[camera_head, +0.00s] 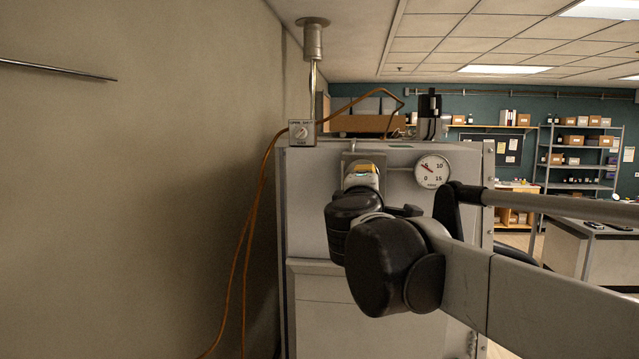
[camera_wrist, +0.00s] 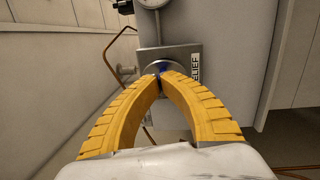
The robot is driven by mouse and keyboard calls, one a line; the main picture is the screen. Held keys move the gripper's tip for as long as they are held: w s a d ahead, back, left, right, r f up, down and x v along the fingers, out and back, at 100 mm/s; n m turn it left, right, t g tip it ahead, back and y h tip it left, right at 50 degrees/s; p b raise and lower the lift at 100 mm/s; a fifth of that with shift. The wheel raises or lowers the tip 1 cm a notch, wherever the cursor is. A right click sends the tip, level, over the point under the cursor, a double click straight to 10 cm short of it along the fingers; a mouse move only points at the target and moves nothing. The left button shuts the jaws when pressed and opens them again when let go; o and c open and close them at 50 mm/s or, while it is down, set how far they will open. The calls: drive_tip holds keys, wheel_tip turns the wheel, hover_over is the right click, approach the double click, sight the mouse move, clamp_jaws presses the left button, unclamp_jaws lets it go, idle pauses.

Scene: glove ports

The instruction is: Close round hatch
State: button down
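No round hatch can be clearly made out in either view. The grey cabinet (camera_head: 345,320) stands ahead, and my arm covers part of its front. My gripper (camera_wrist: 160,76) has yellow ribbed fingers that curve together, with their tips meeting or nearly so. In the head view, my black wrist hides most of the gripper.
A round dial gauge (camera_head: 433,170) is on the cabinet's upper front. An orange cable (camera_head: 255,205) hangs down its left side, near a bare wall (camera_head: 130,190). A small dial box (camera_head: 302,132) is at the top left corner. Shelves (camera_head: 580,155) stand far back right.

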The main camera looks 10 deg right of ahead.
drive_tip(key=shift+w+d, duration=0.15)
drive_tip(key=shift+d, duration=0.25)
drive_tip(key=shift+w+d, duration=0.2)
drive_tip(key=shift+d, duration=0.3)
idle(1.3)
